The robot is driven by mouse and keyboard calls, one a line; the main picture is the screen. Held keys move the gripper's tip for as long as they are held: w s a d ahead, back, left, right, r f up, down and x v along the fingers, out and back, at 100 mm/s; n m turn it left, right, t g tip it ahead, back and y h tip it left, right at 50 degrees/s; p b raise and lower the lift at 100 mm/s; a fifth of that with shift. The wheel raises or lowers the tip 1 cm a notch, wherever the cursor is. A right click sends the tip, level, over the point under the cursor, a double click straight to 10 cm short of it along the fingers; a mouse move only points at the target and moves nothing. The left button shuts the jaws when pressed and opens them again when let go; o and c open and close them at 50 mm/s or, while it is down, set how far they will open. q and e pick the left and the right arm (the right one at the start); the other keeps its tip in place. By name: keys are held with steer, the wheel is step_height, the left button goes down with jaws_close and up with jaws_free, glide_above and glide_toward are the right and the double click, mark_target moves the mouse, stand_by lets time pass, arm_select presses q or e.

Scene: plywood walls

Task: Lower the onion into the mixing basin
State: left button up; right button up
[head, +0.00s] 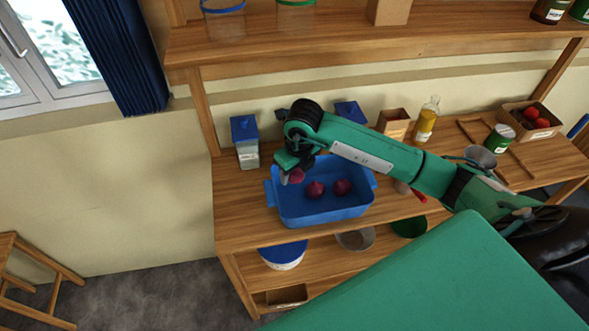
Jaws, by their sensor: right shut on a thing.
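The mixing basin (321,215) is a blue rectangular tub with side handles on the left end of the wooden table. Two dark red onions, one at the middle (315,190) and one to its right (342,187), lie in it. My right gripper (292,177) is over the basin's left part, pointing down, shut on another red onion (297,175). The gripper partly hides this onion. I cannot tell whether the held onion touches the basin's floor. My left gripper is not in view.
A blue-lidded jar (245,150) stands just behind the basin's left end. A paper bag (394,123), an oil bottle (427,118), a green can (498,139) and a crate of red produce (531,120) stand to the right. A shelf (370,45) runs above the table.

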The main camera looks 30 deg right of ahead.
mark_target(299, 174)
steer(key=shift+f+b, duration=2.3)
steer(key=shift+f, duration=0.4)
steer(key=shift+f+b, duration=2.45)
steer(key=shift+f, duration=0.35)
stand_by(0.3)
steer(key=o, duration=1.1)
steer(key=r+b, duration=0.1)
steer(key=r, duration=0.3)
steer(key=s+r+b, duration=0.1)
steer(key=r, duration=0.3)
steer(key=s+r+b, duration=0.1)
steer(key=r, duration=0.3)
steer(key=shift+d+r, duration=0.2)
steer(key=shift+r, duration=0.65)
